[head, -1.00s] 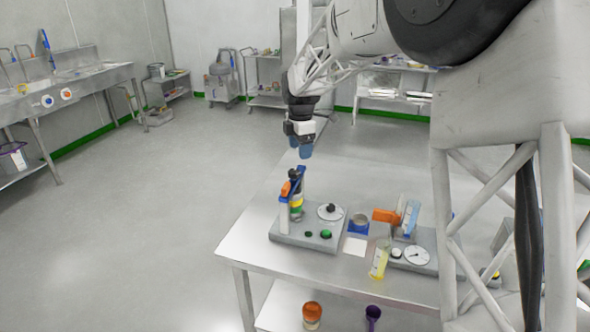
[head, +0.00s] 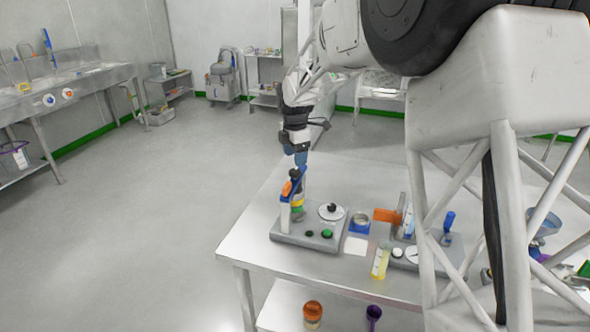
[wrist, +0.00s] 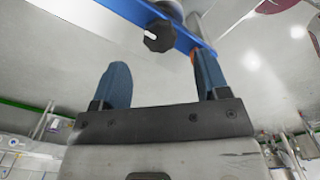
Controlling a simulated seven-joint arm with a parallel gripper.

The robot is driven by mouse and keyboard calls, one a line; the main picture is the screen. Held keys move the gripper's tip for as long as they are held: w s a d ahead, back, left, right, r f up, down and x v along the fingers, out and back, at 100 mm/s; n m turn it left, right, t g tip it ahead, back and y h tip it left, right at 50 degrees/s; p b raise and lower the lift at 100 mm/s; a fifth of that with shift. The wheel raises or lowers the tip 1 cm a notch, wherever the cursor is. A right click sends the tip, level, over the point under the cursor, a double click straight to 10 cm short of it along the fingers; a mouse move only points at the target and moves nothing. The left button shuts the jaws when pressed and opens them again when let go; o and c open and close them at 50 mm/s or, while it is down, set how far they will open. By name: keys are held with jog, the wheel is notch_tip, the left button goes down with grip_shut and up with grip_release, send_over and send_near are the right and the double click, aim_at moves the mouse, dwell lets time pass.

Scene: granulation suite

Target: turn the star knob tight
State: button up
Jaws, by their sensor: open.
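The black star knob (wrist: 158,36) sits on a blue bar (wrist: 135,12) in the wrist view, with lobes around its edge. In the head view the star knob (head: 295,173) is small and dark at the top of the blue-and-orange fixture, partly covered. My gripper (head: 301,160) is directly above the fixture, with its blue fingers pointing down. In the wrist view my gripper (wrist: 162,65) is open and empty. The knob lies just beyond the fingertips, between their lines; I cannot tell whether a finger touches the bar.
The fixture stands on a grey base (head: 300,234) with a white dial (head: 333,212) and a green button (head: 327,233).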

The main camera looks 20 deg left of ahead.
aim_at(295, 171)
jog(key=shift+f, duration=2.7)
jog(key=c, duration=0.9)
